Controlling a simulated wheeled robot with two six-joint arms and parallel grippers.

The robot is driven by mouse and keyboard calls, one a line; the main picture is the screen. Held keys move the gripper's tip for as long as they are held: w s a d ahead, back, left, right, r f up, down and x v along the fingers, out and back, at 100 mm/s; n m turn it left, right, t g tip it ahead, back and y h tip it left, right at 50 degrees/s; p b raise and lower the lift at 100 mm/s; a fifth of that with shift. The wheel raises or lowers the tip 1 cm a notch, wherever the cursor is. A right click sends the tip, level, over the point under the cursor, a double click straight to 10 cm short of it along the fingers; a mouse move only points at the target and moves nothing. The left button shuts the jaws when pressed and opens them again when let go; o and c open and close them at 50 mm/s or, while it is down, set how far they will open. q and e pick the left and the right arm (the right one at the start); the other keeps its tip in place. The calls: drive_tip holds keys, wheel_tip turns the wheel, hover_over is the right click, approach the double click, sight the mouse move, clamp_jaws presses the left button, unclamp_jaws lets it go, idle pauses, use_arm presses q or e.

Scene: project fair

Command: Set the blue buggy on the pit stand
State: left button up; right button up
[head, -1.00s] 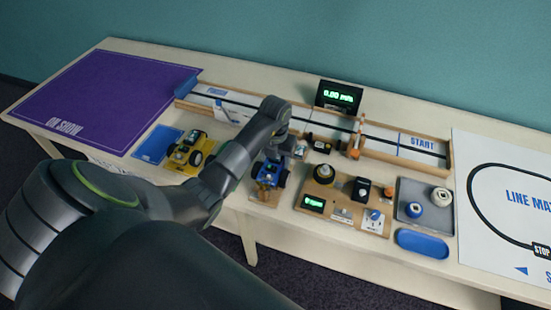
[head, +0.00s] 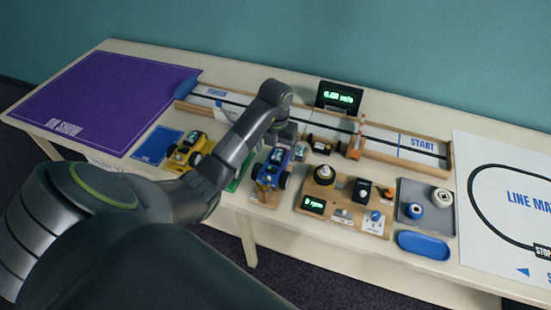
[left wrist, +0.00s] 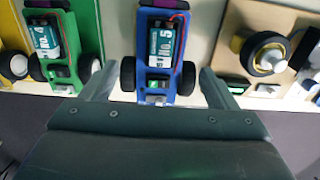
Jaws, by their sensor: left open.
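The blue buggy (head: 271,168) is near the table's front edge, with a battery marked No. 5 on top. Its near end overlaps a small wooden stand (head: 261,198), which appears to be the pit stand. I cannot tell whether the wheels hang clear. My left gripper (head: 280,135) is open just above the far part of the buggy. In the left wrist view its two fingers (left wrist: 157,88) are spread on either side of the blue buggy (left wrist: 160,20), apart from it. My right gripper is not in view.
The yellow buggy (head: 190,150) and a green buggy (left wrist: 75,40), No. 4, stand left of the blue one. The motor test board (head: 338,211) is close on its right. The walled track (head: 240,97) runs behind. A purple mat (head: 105,95) lies far left.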

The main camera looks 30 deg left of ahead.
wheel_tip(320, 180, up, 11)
drive_tip(key=p, duration=1)
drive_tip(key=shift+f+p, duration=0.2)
drive_tip(key=shift+p, duration=0.2)
